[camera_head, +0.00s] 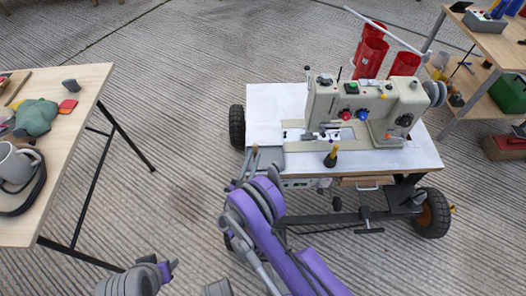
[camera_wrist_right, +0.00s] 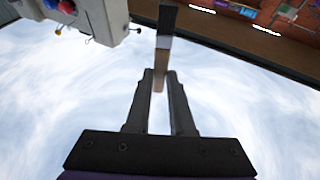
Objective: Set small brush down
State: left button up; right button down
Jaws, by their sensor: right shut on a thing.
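My right gripper (camera_wrist_right: 159,72) is shut on the small brush (camera_wrist_right: 163,45). The brush has a pale wooden handle, a light band and a dark end. It sticks out past my fingertips, above a cloudy white surface that looks like the sewing table's top (camera_wrist_right: 250,85). In the head view my purple right arm reaches to the front left corner of the sewing table (camera_head: 268,105). The brush is not clear there, and I cannot tell whether it touches the top.
The sewing machine (camera_head: 365,100) stands on the tabletop, with red thread spools (camera_head: 372,55) behind it. A small black and yellow item (camera_head: 331,156) is near the front edge. The table's left part looks clear. A wooden table (camera_head: 75,135) with a grey mug (camera_head: 16,165) is at left.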

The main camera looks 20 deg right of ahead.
jog(key=w+d+f+b, duration=0.1)
jog(key=w+d+f, duration=0.1)
jog(key=w+d+f+b, duration=0.1)
jog(key=w+d+f, duration=0.1)
jog(key=w, duration=0.1)
jog(key=w+d+f+b, duration=0.1)
jog(key=w+d+f, duration=0.1)
jog(key=w, duration=0.1)
jog(key=shift+d, duration=0.1)
jog(key=shift+s, duration=0.1)
jog(key=shift+f, duration=0.15)
jog(key=c, duration=0.8)
grip_release()
